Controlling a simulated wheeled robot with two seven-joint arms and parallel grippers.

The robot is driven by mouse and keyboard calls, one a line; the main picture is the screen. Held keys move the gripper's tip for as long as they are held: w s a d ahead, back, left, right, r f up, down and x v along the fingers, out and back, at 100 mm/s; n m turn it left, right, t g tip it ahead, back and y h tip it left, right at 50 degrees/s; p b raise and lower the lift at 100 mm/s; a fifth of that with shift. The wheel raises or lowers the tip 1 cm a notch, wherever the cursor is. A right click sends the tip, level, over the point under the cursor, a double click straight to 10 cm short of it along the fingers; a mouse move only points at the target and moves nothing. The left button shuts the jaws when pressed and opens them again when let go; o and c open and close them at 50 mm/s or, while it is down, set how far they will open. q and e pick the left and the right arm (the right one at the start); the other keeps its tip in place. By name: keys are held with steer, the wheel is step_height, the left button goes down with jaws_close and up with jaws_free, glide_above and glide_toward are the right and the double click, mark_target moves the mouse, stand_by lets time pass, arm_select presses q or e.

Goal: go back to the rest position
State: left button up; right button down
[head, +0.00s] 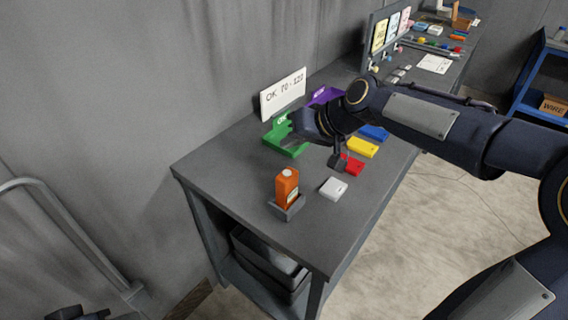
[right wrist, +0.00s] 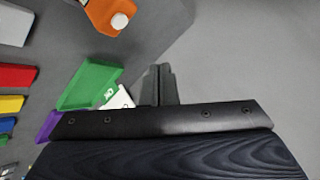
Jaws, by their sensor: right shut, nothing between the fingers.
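My right arm reaches in from the right over the bench (head: 240,180). My right gripper (head: 338,160) is shut and empty, and appears beside the red block (head: 352,165) in the head view. In the right wrist view its fingers (right wrist: 158,85) are together with nothing between them, over bare grey surface. The green tray (head: 284,146) is close by; it also shows in the wrist view (right wrist: 88,84). A dark piece of my left arm shows at the bottom left corner of the head view; its fingers cannot be made out.
An orange bottle (head: 287,186) stands in a grey holder (head: 290,209) near the front. White (head: 333,188), yellow (head: 362,148) and blue (head: 374,132) blocks lie on the right. A purple tray (head: 325,96) and a sign (head: 283,94) stand behind. The front left bench top is clear.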

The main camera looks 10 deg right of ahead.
steer(key=s+d+f+h, duration=0.1)
steer(key=s+f, duration=0.2)
steer(key=s, duration=0.6)
steer(key=s+d+f+m, duration=0.1)
steer(key=s+d+f, duration=0.1)
steer(key=s, duration=0.7)
steer(key=s+d+f+g+h, duration=0.1)
steer(key=s+f, duration=0.3)
steer(key=s, duration=0.5)
steer(key=shift+d+m+h, duration=0.3)
steer(key=shift+d, duration=0.25)
